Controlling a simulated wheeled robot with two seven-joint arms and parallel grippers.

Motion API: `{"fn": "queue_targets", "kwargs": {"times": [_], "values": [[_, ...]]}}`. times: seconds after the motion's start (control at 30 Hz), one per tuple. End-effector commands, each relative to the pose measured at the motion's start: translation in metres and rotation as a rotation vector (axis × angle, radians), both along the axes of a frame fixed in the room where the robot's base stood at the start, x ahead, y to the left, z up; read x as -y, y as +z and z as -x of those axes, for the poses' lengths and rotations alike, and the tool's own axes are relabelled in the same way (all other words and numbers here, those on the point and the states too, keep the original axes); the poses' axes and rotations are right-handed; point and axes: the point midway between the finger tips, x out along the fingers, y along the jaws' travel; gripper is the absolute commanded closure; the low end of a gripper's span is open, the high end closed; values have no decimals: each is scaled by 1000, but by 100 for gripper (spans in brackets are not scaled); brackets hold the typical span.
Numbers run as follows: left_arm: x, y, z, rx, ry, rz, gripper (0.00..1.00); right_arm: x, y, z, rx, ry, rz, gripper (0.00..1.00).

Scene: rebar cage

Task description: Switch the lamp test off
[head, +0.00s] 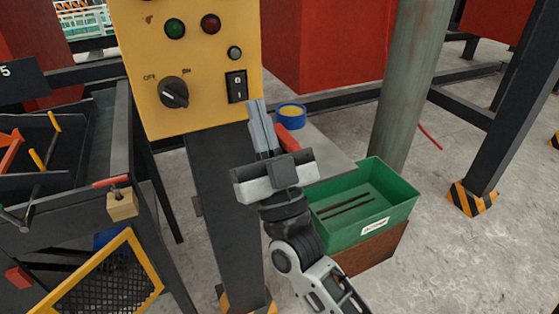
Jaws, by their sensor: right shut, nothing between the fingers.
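A yellow control panel (205,112) stands on a dark post. It carries a black rotary knob (174,93) with an OFF label at its upper left and a second label at its upper right. A black rocker switch (236,87) is at the lower right. A green lamp (175,29), a red lamp (210,24) and a small grey-green button or lamp (235,53) are above; I cannot tell whether any is lit. My right gripper (257,103) is shut and empty, its fingertips pointing up just below and right of the rocker switch. My left gripper is not visible.
A green bin (400,211) with dark rods inside stands right of my right arm. A blue and yellow roll (291,115) lies behind the gripper. A dark rack (95,150) with tools is at left. A grey-green pillar (412,75) rises at right.

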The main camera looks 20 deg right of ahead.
Motion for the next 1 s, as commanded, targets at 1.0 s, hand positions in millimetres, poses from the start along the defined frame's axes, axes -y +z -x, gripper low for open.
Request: {"fn": "queue_targets", "kwargs": {"times": [1.0], "values": [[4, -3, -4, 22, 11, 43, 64, 3, -53, 61, -9, 3, 1, 100]]}}
